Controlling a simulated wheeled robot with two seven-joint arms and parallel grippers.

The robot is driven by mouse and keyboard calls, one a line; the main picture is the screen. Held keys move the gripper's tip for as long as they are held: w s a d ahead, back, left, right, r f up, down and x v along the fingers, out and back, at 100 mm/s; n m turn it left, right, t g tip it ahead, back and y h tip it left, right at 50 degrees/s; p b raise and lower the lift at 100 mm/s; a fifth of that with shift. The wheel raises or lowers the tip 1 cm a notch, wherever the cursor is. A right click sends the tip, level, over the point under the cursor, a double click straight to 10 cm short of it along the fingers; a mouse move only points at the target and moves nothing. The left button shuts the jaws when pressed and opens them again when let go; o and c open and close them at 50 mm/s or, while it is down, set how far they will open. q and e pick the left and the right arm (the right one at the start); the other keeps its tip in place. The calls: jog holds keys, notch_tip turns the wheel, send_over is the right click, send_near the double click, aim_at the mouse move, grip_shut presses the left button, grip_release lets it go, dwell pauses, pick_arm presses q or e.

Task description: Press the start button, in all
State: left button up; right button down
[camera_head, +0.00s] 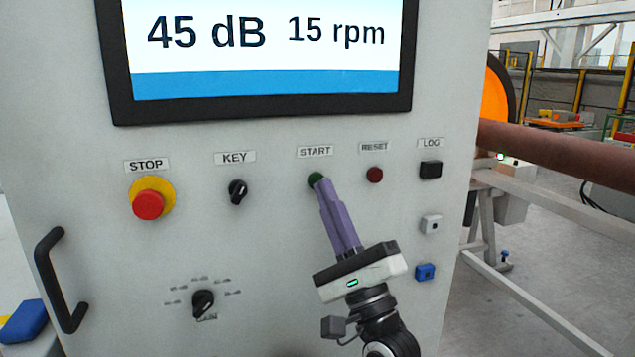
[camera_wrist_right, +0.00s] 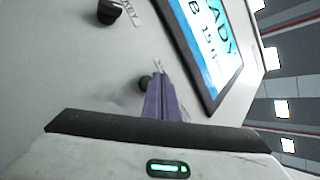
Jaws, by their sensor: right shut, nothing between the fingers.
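The green start button (camera_head: 314,179) sits under the START label on the grey panel (camera_head: 270,260). My right gripper (camera_head: 319,182) is shut and empty, with its purple fingertips at the button and covering part of its lower right side. In the right wrist view the button (camera_wrist_right: 145,83) shows just left of the purple fingertips (camera_wrist_right: 157,80). I cannot tell whether the tips touch the button or whether it is pushed in. My left gripper is not in view.
A red stop button (camera_head: 149,204), a key switch (camera_head: 238,192), a dark red reset button (camera_head: 375,175) and a black log button (camera_head: 431,170) share the panel. A screen (camera_head: 265,110) reading 45 dB and 15 rpm is above. A black handle (camera_head: 58,280) juts out at left.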

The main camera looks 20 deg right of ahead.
jog(key=shift+w, duration=0.2)
jog(key=shift+w, duration=0.25)
jog(key=shift+w+b, duration=0.45)
dwell(0.7)
jog(key=shift+s, duration=0.1)
jog(key=shift+s+p, duration=0.35)
jog(key=shift+s, duration=0.4)
jog(key=s+p, duration=0.1)
jog(key=s, duration=0.4)
jog(key=shift+d+p, duration=0.1)
jog(key=shift+p, duration=0.25)
dwell(0.5)
